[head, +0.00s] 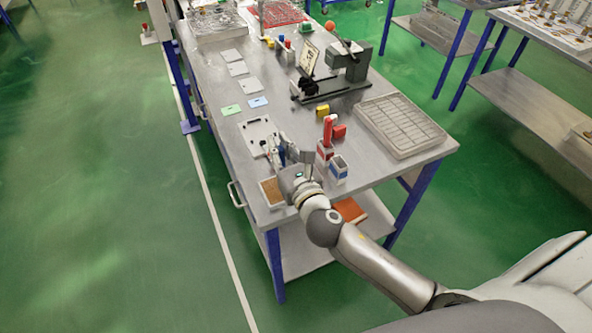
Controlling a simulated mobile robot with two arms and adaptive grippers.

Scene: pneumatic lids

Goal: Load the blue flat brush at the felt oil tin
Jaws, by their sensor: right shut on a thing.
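My right gripper (292,161) is over the near end of the workbench, shut on a slim blue item that looks like the blue flat brush (281,152). The brush's lower end is small and partly hidden by the gripper. A small open tin with a brown pad, which looks like the felt oil tin (271,191), sits at the bench's near left corner, just left of and below the gripper in the picture. I cannot tell whether the brush touches anything. My left gripper is not in view.
Right of the gripper stand a blue-and-white holder (338,169) and a red-and-white holder (324,151). A pale plate with holes (258,134) lies behind the gripper. A grey gridded tray (401,125) fills the right side. A dark fixture (335,86) stands farther back.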

